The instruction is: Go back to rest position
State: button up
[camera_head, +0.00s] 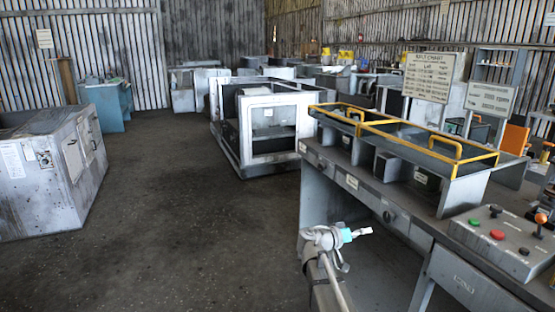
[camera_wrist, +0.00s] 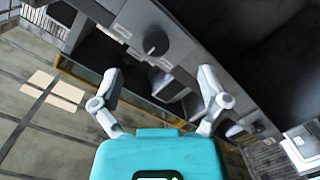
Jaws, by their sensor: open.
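My gripper (camera_head: 366,231) is at the lower middle of the head view, in front of the grey workbench (camera_head: 345,181). In the wrist view my gripper (camera_wrist: 160,80) shows a teal body and two grey fingers spread well apart, with nothing between them. Beyond the fingers, the bench front with a dark round knob (camera_wrist: 155,43) appears tilted. The head view also shows the knob on the bench front. I see no contact between the fingers and the bench.
A yellow-railed tray (camera_head: 425,158) and a control box (camera_head: 500,243) with coloured buttons are on the bench. A white-framed machine (camera_head: 268,142) stands behind, and a grey cabinet (camera_head: 48,172) at left. The floor (camera_head: 160,225) between is clear.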

jog(key=s+a+f+n+g+y, duration=0.2)
jog(key=s+a+f+g+y, duration=0.15)
jog(key=s+f+y, duration=0.7)
jog(key=s+a+f+n+g+y, duration=0.25)
jog(key=s+a+f+y, duration=0.3)
jog(key=s+a, duration=0.4)
notch_tip(320, 180, up, 26)
jog(key=p, duration=2.6)
jog(key=shift+s+d+f+n+t, duration=0.15)
jog(key=shift+s+d+n+t, duration=0.1)
jog(key=shift+d+n+t, duration=0.15)
